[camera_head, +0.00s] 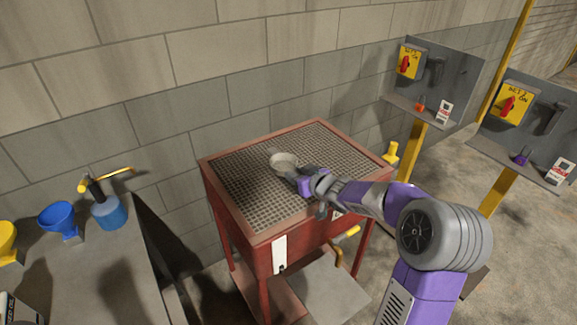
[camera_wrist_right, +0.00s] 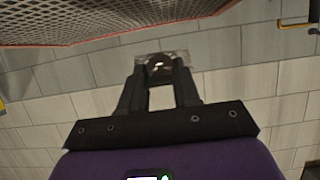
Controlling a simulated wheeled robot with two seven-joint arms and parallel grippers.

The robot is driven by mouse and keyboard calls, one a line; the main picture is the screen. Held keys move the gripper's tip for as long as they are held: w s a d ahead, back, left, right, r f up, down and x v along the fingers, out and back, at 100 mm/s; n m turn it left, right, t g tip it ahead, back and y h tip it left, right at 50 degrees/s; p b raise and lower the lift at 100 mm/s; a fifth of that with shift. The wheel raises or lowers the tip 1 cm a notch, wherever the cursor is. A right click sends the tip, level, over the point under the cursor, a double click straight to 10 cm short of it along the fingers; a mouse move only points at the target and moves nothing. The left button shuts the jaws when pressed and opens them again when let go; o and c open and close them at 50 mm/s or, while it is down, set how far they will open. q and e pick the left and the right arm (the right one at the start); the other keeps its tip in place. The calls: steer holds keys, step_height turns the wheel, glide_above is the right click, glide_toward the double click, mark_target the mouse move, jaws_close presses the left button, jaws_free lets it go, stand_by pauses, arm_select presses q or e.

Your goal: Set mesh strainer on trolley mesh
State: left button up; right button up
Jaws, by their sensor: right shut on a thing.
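The mesh strainer (camera_head: 284,161) is a small pale round bowl over the middle of the trolley mesh (camera_head: 237,178), the dark grid top of a red trolley. My right gripper (camera_head: 297,175) is shut on the strainer at its near right side. In the right wrist view the fingers (camera_wrist_right: 160,72) close on the strainer's end (camera_wrist_right: 176,57), which is partly hidden by them. The trolley mesh (camera_wrist_right: 95,22) shows along the top of that view. I cannot tell whether the strainer touches the mesh. My left gripper is not in view.
A grey bench (camera_head: 108,262) at left holds a blue funnel (camera_head: 60,219), a yellow funnel (camera_head: 8,240) and a blue oil can (camera_head: 107,212). Two grey panels with yellow boxes (camera_head: 411,60) stand at right. A block wall rises behind the trolley. Most of the mesh is clear.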

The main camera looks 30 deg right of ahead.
steer(key=b, duration=0.2)
glide_above(297, 204)
step_height(297, 204, down, 4)
steer(key=shift+s+f, duration=0.1)
steer(key=shift+f, duration=0.05)
steer(key=shift+f+b, duration=0.95)
steer(key=shift+f, duration=1.55)
steer(key=shift+f, duration=0.1)
steer(key=shift+f, duration=0.2)
steer(key=o, duration=1.1)
steer(key=shift+c, duration=0.2)
steer(key=shift+r, duration=0.15)
